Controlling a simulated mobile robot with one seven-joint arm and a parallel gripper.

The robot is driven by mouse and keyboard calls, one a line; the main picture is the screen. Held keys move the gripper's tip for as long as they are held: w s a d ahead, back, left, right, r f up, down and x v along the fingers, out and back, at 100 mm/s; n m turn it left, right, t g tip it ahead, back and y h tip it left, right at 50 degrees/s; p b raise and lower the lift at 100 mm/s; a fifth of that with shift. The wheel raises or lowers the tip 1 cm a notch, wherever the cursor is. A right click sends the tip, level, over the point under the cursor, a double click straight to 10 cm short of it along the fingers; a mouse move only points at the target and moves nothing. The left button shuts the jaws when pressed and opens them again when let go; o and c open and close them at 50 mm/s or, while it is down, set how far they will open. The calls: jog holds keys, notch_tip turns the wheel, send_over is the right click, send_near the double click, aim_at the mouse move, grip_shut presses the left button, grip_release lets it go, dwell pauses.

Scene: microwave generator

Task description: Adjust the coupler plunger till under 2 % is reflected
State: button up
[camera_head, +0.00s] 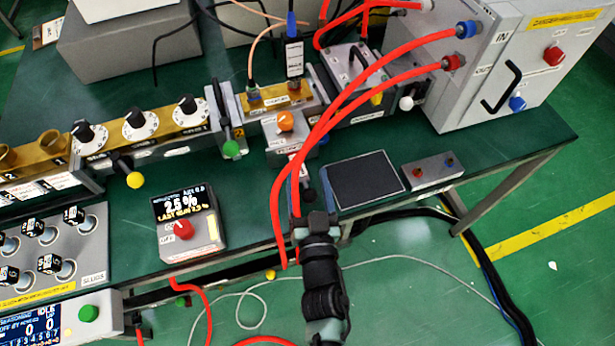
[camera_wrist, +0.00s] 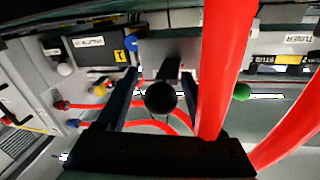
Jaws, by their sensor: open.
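The coupler plunger is a dark round knob (camera_wrist: 160,98) between my open fingers in the wrist view; I cannot tell whether they touch it. In the head view its black end (camera_head: 308,192) shows just beyond my gripper (camera_head: 312,218), below the box with the orange knob (camera_head: 285,121), partly hidden by red hoses. My gripper (camera_wrist: 160,75) is open, in front of the bench's front edge. The meter (camera_head: 190,219) on the bench reads 2.5 % in large digits, with a smaller yellow line under it that is hard to read.
Red hoses (camera_head: 365,92) loop down close beside my gripper and also cross the wrist view (camera_wrist: 224,60). A yellow-ended handle (camera_head: 135,180) and a green-ended one (camera_head: 231,148) stick out to the left. A dark pad (camera_head: 365,180) lies to the right.

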jog(key=shift+w, duration=0.1)
grip_shut()
dwell(0.3)
dwell(1.1)
